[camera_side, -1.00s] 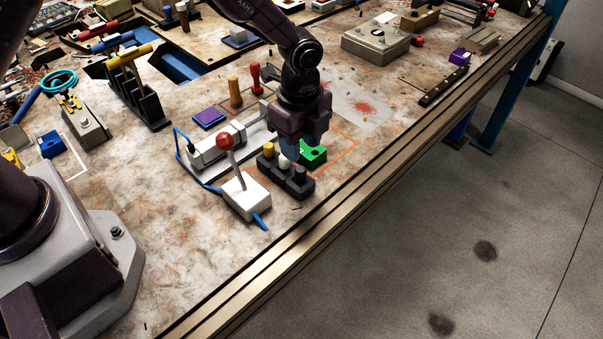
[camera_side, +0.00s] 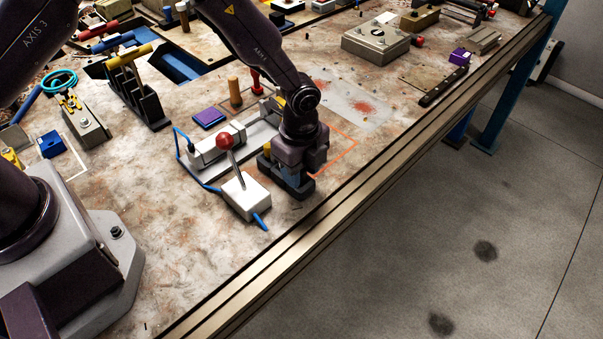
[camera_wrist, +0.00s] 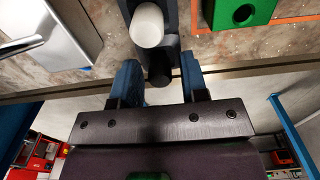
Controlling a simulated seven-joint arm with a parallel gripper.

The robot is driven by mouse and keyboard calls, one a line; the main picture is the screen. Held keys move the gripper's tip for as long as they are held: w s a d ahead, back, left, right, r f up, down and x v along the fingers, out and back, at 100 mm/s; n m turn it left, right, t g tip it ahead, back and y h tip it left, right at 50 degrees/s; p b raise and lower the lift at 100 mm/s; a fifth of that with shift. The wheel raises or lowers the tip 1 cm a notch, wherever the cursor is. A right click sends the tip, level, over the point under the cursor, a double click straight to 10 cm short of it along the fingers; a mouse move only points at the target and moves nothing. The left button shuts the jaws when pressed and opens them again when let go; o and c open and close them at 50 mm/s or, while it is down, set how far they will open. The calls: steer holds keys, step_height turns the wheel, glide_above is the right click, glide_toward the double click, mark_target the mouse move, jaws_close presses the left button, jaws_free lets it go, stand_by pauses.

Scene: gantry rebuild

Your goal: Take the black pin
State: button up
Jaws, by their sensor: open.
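The black pin (camera_wrist: 160,74) stands at the near end of a dark pin block (camera_wrist: 171,14), which also shows in the side view (camera_side: 300,191). My gripper (camera_wrist: 160,63) is open, its two blue fingers on either side of the black pin, with gaps visible. In the side view my gripper (camera_side: 293,172) is low over the block and hides the black pin. A white pin (camera_wrist: 147,25) stands beside the black pin in the same block. A yellow pin (camera_side: 267,148) shows at the block's far end.
A white box (camera_side: 245,197) with a red-knobbed lever (camera_side: 224,141) stands close left of the block. A green block (camera_wrist: 241,12) with a hole lies to the right in the wrist view. The bench's front rail (camera_side: 330,212) runs close by.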

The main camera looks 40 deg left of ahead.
jaws_close()
steer(key=shift+r, duration=3.75)
